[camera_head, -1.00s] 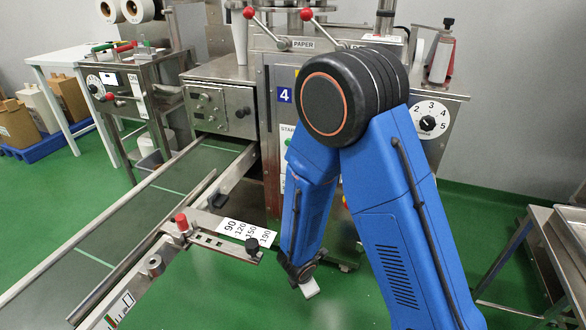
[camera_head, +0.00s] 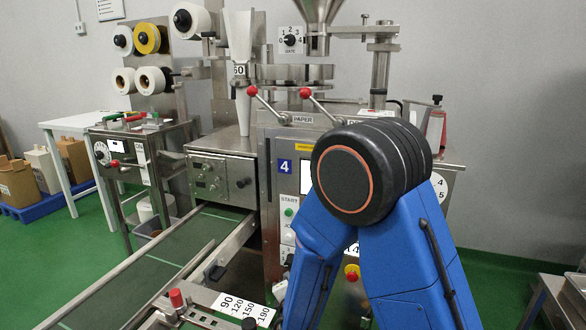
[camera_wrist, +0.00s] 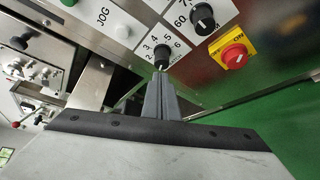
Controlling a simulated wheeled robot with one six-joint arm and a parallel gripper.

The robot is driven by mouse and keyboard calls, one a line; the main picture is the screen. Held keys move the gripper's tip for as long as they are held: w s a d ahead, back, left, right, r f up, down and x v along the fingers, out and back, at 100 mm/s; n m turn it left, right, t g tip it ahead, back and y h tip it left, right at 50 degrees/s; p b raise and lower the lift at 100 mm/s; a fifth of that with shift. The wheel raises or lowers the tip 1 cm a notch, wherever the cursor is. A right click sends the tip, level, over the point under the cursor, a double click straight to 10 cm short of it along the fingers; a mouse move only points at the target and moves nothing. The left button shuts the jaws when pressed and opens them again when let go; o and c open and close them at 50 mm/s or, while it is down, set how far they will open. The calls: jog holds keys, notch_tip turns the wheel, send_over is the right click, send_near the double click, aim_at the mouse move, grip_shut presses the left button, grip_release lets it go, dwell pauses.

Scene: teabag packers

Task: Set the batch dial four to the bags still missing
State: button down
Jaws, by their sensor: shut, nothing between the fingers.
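In the wrist view, a black dial knob (camera_wrist: 161,55) sits on a pale panel with the digits 2 to 6 printed around it. My gripper (camera_wrist: 162,74) is shut and empty, with its fingertips pointing at this knob. The tips overlap the knob's lower edge in the picture; I cannot tell whether they touch it. The knob's exact pointer setting is too small to read. In the head view, the machine bears a blue 4 label (camera_head: 285,166). My arm covers much of its front, and my gripper is not visible there.
A second black knob (camera_wrist: 202,18) beside digits 60 and 70 and a red knob on a yellow plate (camera_wrist: 233,55) are close to the right. A small black knob (camera_wrist: 21,41) is on the left. The conveyor (camera_head: 150,270) runs left of the machine.

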jog(key=w+d, duration=0.2)
jog(key=w, duration=0.4)
jog(key=shift+w+r, duration=0.3)
jog(key=shift+w, duration=0.1)
jog(key=shift+a+f, duration=0.1)
dwell(0.6)
jog(key=shift+s+d+f, duration=0.2)
jog(key=shift+d+f, duration=0.2)
jog(key=shift+f, duration=0.15)
dwell(0.4)
jog(key=shift+d+f, duration=0.15)
jog(key=shift+f, duration=0.35)
dwell(0.4)
jog(key=shift+s+d, duration=0.1)
jog(key=shift+d, duration=0.2)
jog(key=shift+s, duration=0.1)
jog(key=s, duration=0.2)
jog(key=s+a, duration=0.2)
jog(key=s, duration=0.1)
jog(key=shift+s, duration=0.3)
